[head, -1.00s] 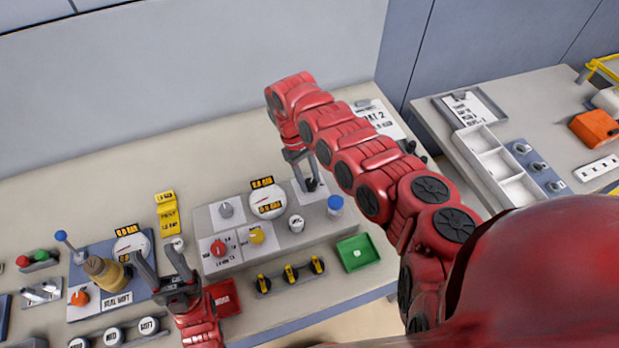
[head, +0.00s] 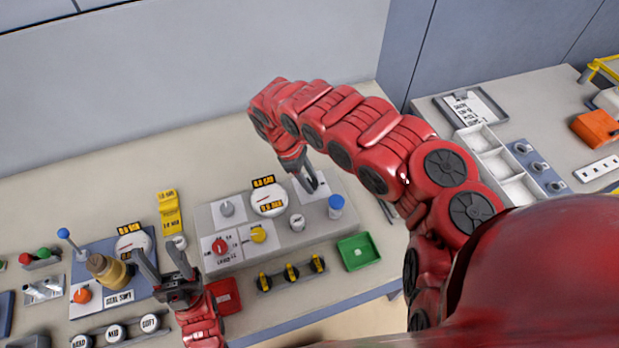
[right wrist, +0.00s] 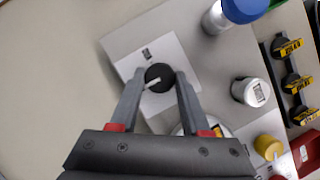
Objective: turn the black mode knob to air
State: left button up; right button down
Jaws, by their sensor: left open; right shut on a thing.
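The black mode knob (right wrist: 159,77) with a white pointer line sits on a white label plate (right wrist: 180,55) in the right wrist view. My right gripper (right wrist: 160,88) has its two fingers on either side of the knob and is shut on it. In the head view my right gripper (head: 308,182) reaches down onto the back right of the grey panel (head: 340,228), where the fingers hide most of the knob. The plate's lettering is too small to read. My left gripper (head: 163,268) is open and empty, left of the grey panel.
A blue-capped post (head: 336,207), a silver cap (head: 297,222), a gauge (head: 268,200), a yellow knob (head: 258,234) and a red knob (head: 220,246) stand on the same panel. A green tray (head: 358,252) lies in front. A brown-yellow fitting (head: 107,270) stands near my left gripper.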

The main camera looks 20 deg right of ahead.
dwell(0.4)
jog(key=shift+c, duration=1.9)
grip_release()
jog(key=p+v, duration=0.2)
jog(key=v, duration=1.5)
jog(key=shift+r, duration=0.25)
